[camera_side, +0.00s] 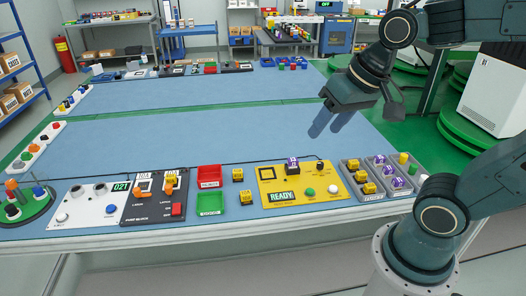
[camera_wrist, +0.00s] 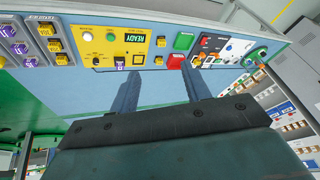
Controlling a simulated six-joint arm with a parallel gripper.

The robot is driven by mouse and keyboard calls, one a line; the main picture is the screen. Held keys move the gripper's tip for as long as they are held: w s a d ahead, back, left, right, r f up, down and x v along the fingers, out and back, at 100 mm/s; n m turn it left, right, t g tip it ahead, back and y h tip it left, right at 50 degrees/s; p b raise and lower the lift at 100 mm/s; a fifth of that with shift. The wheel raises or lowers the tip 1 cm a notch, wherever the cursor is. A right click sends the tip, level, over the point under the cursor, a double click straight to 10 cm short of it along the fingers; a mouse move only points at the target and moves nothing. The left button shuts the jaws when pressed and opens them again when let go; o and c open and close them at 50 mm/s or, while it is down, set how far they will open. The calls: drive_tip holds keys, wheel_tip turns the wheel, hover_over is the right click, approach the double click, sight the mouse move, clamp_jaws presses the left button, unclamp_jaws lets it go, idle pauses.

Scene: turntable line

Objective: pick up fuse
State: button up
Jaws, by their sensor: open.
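Several small fuse-like blocks show. Two loose yellow ones, a far one (camera_side: 238,174) and a near one (camera_side: 246,197), lie on the blue mat; they also show in the wrist view, the far one (camera_wrist: 158,60) and the near one (camera_wrist: 161,41). A purple one (camera_side: 293,163) sits at the back of the yellow READY panel (camera_side: 268,187); it also shows in the wrist view (camera_wrist: 120,62). More yellow (camera_side: 361,177) and purple (camera_side: 398,182) blocks stand in grey trays. My gripper (camera_side: 325,129) is open and empty, above the mat beyond the panel; its fingers frame bare mat in the wrist view (camera_wrist: 161,72).
A red bin (camera_side: 209,170) and a green bin (camera_side: 210,210) stand left of the loose blocks. A black panel (camera_side: 142,211) holding a yellow block and a white panel (camera_side: 84,212) are farther left. A dark cable runs behind the panels.

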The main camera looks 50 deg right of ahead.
drive_tip(key=w+d+f+m+g+y, duration=0.1)
drive_tip(key=w+d+f+m, duration=0.3)
drive_tip(key=w+f+m, duration=0.6)
drive_tip(key=w+d+f+m+g+y, duration=0.1)
drive_tip(key=w+d+f+m, duration=0.3)
drive_tip(key=w+f+m, duration=0.7)
drive_tip(key=shift+m+y, duration=0.5)
drive_tip(key=shift+y, duration=0.2)
hover_over(247, 192)
drive_tip(key=s+d, duration=0.2)
drive_tip(key=shift+w+a+f, duration=0.1)
drive_tip(key=shift+f, duration=1.9)
drive_tip(key=shift+w+a+f, duration=0.1)
drive_tip(key=shift+f, duration=1.9)
drive_tip(key=shift+x, duration=2.6)
drive_tip(key=shift+c, duration=0.5)
clamp_jaws()
